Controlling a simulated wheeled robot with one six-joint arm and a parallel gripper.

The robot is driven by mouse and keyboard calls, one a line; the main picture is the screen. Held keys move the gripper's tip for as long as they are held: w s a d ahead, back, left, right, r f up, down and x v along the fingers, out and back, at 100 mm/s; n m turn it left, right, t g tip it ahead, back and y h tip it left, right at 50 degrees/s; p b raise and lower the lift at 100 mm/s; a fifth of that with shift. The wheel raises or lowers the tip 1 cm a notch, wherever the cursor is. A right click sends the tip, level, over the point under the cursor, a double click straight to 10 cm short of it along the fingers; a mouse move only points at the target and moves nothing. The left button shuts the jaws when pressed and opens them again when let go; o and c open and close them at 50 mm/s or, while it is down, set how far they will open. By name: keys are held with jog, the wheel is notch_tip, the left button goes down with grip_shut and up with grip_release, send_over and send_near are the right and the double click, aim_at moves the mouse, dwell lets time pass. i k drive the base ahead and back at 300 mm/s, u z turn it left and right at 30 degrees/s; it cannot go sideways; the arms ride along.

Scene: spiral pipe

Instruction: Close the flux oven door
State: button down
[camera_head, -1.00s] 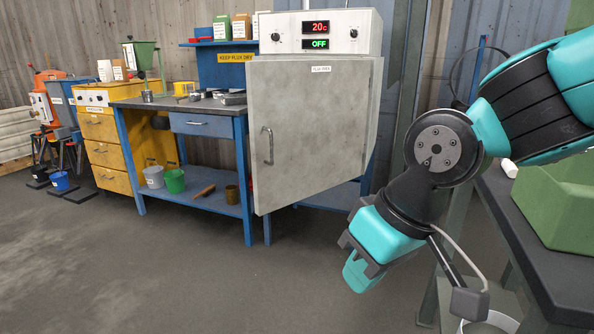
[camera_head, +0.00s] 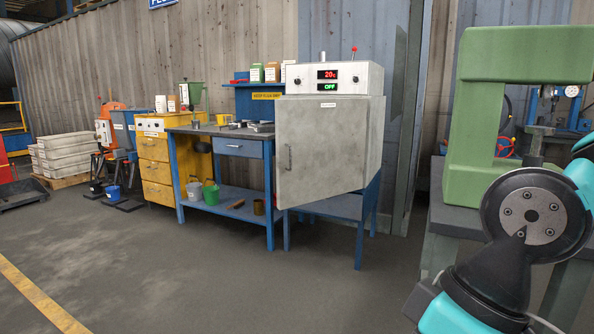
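The flux oven is a grey box (camera_head: 334,80) with a red "20c" display and a green "OFF" display on top. It stands on a blue stand right of centre. Its labelled grey door (camera_head: 322,145) is partly open, with the handle edge on the left swung out toward me and the hinge side at the right. The door handle (camera_head: 289,158) is a vertical bar near that left edge.
A blue workbench (camera_head: 225,148) with buckets on its lower shelf stands left of the oven, beside a yellow drawer cabinet (camera_head: 153,150). A green machine (camera_head: 500,95) on a dark table stands at the right. The floor (camera_head: 200,280) in front of the oven is clear.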

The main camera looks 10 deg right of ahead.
aim_at(321, 143)
jog(key=u, duration=0.55)
jog(key=i, duration=0.35)
jog(key=u, duration=0.7)
jog(key=i, duration=1.3)
jog(key=z, duration=0.8)
jog(key=i, duration=0.4)
jog(key=z, duration=0.4)
